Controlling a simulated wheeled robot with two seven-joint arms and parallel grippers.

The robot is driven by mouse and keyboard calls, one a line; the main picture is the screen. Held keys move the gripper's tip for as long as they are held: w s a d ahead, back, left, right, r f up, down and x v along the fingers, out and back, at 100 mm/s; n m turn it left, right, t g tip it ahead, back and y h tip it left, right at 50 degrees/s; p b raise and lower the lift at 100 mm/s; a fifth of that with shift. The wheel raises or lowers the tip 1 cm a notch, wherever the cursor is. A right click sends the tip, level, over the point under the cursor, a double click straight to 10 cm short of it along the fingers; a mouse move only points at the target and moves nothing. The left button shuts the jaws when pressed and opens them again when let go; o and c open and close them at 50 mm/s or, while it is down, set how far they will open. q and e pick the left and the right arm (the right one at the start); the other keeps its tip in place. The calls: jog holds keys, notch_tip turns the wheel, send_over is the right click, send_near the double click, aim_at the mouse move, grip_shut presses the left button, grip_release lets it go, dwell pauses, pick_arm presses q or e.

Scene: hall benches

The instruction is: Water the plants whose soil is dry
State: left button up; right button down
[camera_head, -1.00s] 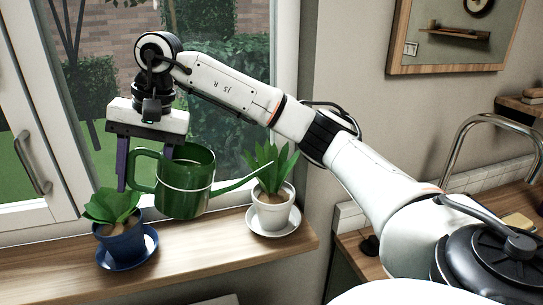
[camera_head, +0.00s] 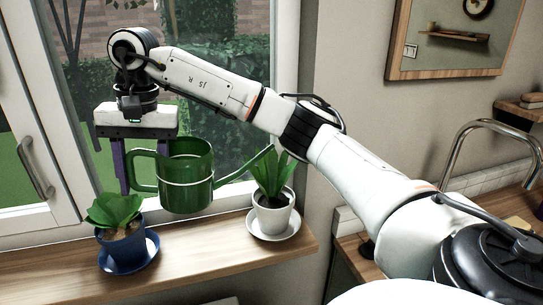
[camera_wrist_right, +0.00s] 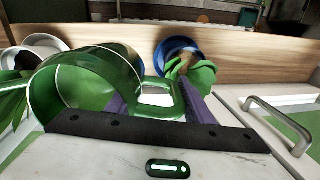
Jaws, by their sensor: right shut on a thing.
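My right gripper (camera_head: 143,172) is shut on the handle of a green watering can (camera_head: 186,178). The can hangs above the sill, roughly upright, its spout slanting up to the right. The spout's end overlaps the leaves of the plant in the white pot (camera_head: 272,218); no water shows. A leafy plant in a blue pot (camera_head: 122,250) stands at the left, below the gripper; its soil looks pale brown. The white pot's soil is mostly shaded. The wrist view shows the can (camera_wrist_right: 85,85), its handle between the purple fingers, and the blue pot (camera_wrist_right: 178,46). My left gripper is out of view.
Both pots stand on saucers on the wooden sill (camera_head: 190,262), with bare wood between them. The window frame and its handle (camera_head: 35,168) are close behind and left. A metal tap (camera_head: 465,150) and counter are at the right.

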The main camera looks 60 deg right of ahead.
jog(key=shift+s+d+g+h, duration=0.15)
jog(key=shift+d+g+h, duration=0.15)
jog(key=shift+g+h, duration=0.25)
jog(key=shift+r, duration=0.1)
jog(key=shift+r, duration=2.45)
